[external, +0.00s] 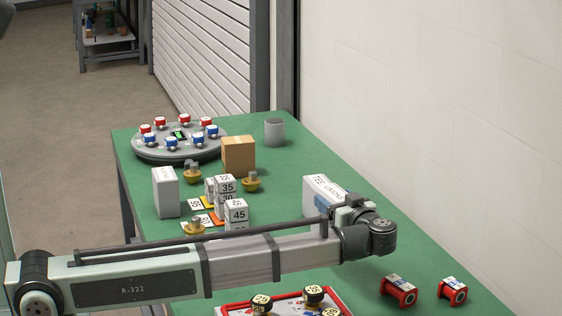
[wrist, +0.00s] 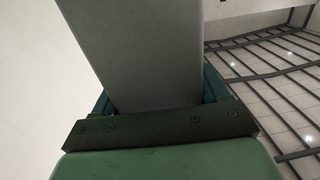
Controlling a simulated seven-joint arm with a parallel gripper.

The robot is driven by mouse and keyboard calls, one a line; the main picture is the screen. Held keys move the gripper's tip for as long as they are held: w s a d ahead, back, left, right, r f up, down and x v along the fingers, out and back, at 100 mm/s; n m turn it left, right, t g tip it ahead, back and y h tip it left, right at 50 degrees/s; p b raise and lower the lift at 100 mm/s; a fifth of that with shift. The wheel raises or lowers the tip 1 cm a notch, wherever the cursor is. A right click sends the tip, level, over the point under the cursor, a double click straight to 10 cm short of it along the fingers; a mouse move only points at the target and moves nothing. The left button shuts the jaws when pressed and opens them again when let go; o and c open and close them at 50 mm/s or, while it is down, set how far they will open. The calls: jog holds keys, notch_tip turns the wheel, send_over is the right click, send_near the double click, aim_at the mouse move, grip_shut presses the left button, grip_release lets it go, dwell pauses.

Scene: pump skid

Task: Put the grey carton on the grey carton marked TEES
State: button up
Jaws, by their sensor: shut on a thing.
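My gripper (external: 326,204) is at the right of the green table, shut on a light grey carton (external: 319,187) with dark lettering, which I cannot read for certain. In the wrist view, the plain grey face of the held carton (wrist: 140,45) rises between the jaws. My gripper and wrist cover part of it in the external view, and I cannot tell how far it is from the table.
A brown box (external: 239,156), a grey cylinder (external: 274,132) and a round turntable (external: 180,154) of red and blue fittings stand at the back. Numbered blocks (external: 236,214) and yellow-based parts (external: 251,181) fill the middle. Red spools (external: 399,290) and a red-rimmed tray (external: 235,307) are in front.

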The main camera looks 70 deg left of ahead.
jog(key=a+r+n+g, duration=0.15)
jog(key=a+r, duration=0.45)
jog(key=a, duration=0.7)
jog(key=a+r+n+g, duration=0.15)
jog(key=a+r, duration=0.35)
jog(key=a, duration=0.9)
jog(key=w+m+t, duration=0.4)
jog(key=w+t, duration=0.1)
jog(key=w, duration=0.3)
notch_tip(320, 180, down, 9)
jog(key=shift+a+r, duration=0.2)
jog(key=shift+a, duration=0.25)
jog(key=shift+f, duration=0.1)
jog(key=o, duration=1.4)
